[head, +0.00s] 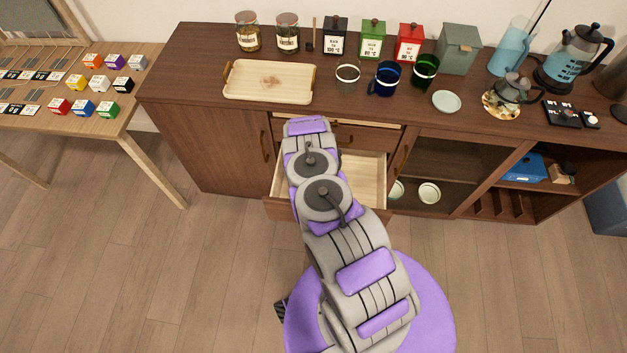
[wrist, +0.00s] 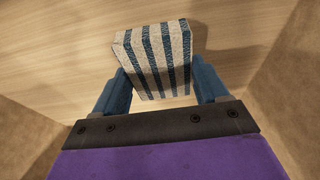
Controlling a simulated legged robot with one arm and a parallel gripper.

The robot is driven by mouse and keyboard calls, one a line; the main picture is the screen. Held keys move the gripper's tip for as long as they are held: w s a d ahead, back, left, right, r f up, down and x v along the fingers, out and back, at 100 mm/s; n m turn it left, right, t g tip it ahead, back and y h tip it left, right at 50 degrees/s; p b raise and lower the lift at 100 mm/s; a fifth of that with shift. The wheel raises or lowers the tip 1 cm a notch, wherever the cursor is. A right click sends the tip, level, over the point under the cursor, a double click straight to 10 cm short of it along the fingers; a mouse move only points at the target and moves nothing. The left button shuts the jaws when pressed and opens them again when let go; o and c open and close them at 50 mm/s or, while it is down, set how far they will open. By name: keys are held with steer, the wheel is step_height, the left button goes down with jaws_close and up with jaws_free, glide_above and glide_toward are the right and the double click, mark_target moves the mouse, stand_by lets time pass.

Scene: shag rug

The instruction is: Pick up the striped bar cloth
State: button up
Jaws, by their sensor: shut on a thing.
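The striped bar cloth (wrist: 155,58) shows in the wrist view as a folded block with dark blue and off-white stripes. It is between the two blue fingers of my gripper (wrist: 160,88), which is shut on it. The cloth is over the pale wooden floor of a drawer; I cannot tell whether it still touches that floor. In the head view the open drawer (head: 368,180) is partly covered by my arm. My gripper and the cloth are hidden there behind the arm.
The drawer walls stand close around my gripper. The wooden sideboard (head: 210,130) carries a tray (head: 268,82), jars, tins, mugs and a kettle. An open shelf to the right holds bowls (head: 429,193). A side table (head: 130,70) with small coloured boxes stands left. The floor (head: 150,270) is clear.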

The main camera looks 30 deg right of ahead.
steer(key=shift+r+p, duration=0.65)
steer(key=shift+r, duration=0.85)
steer(key=shift+s+d+r, duration=0.1)
steer(key=shift+r, duration=0.25)
steer(key=s+d, duration=0.3)
steer(key=d, duration=0.2)
steer(key=s+d, duration=0.3)
steer(key=d, duration=0.1)
steer(key=s+d+p, duration=0.1)
steer(key=s+d, duration=0.2)
steer(key=d, duration=0.2)
steer(key=shift+s+d+f, duration=0.15)
steer(key=shift+s+d, duration=0.2)
steer(key=shift+s, duration=0.05)
